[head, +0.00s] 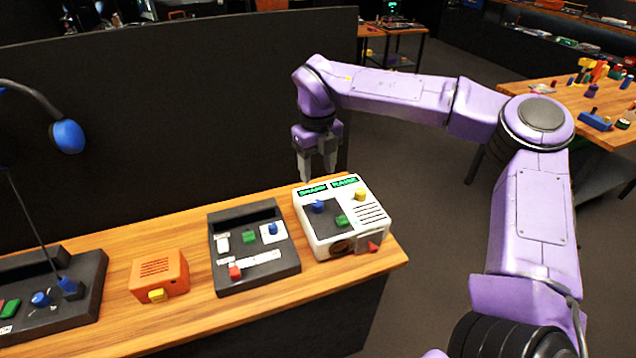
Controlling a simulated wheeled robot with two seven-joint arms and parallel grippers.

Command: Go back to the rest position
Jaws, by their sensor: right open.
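My right gripper (317,170) points down at the far edge of the table, above the back of a white panel box (329,242). It is open and nothing shows between its fingers. The purple right arm reaches in from the right side and bends over the floor beside the table. The white box has two green-lettered labels, blue, green and yellow controls on top and a red piece at its front. The fingertips look close to its back edge; I cannot tell if they touch. My left gripper is not in view.
A black panel (290,285), an orange box (172,270) with a yellow button, and another dark panel (85,318) stand on the wooden table (200,318). A dark partition (150,120) rises behind. A blue-headed lamp (67,136) stands left. A second table (560,98) is at right.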

